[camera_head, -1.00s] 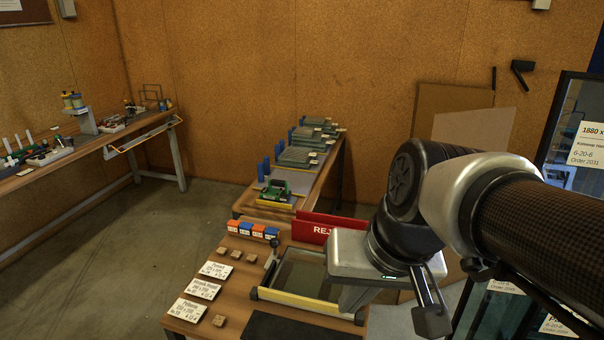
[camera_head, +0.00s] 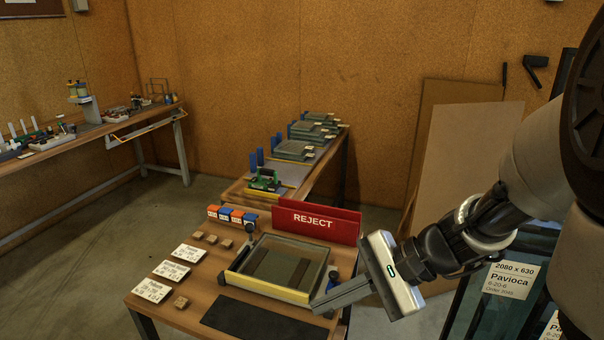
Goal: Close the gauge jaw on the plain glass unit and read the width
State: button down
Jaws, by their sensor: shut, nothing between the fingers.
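The gauge frame (camera_head: 268,288) is a shallow tray with pale grey walls and a yellow front rail on the near table. A flat, dark, see-through pane, which looks like the plain glass unit (camera_head: 275,264), lies inside it. A dark knob (camera_head: 250,230) stands at its back left corner and a blue-black knob (camera_head: 332,278) at its right front corner. I cannot tell which part is the jaw or whether it touches the glass. My gripper (camera_head: 319,304) is shut and empty, its fingers pointing left at the right front corner, close to the blue-black knob. Contact is unclear. No width reading is legible.
A red REJECT bin (camera_head: 312,222) stands behind the frame. White label cards (camera_head: 175,269), wooden blocks (camera_head: 197,236) and orange and blue blocks (camera_head: 224,213) lie on the left. A dark mat (camera_head: 265,320) lies in front. Glass sheets (camera_head: 500,290) stand at the right. Another bench holds stacked units (camera_head: 295,150).

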jog(key=w+d+f+m+t+b, duration=0.3)
jog(key=w+d+f+m+t, duration=0.2)
jog(key=d+f+m, duration=0.3)
jog(key=w+d+f+m+t+b, duration=0.4)
jog(key=w+d+f+m+t, duration=0.1)
jog(key=d+f+m, duration=0.3)
jog(key=b, duration=0.2)
send_near(331, 287)
jog(key=shift+y, duration=0.3)
jog(key=w, duration=0.2)
jog(key=w+a, duration=0.1)
jog(key=w, duration=0.1)
jog(key=w+a, duration=0.1)
jog(key=shift+w+a+r, duration=0.2)
jog(key=shift+w+r, duration=0.2)
jog(key=a, duration=0.1)
jog(key=w+a, duration=0.1)
jog(key=a, duration=0.2)
jog(key=shift+w, duration=0.35)
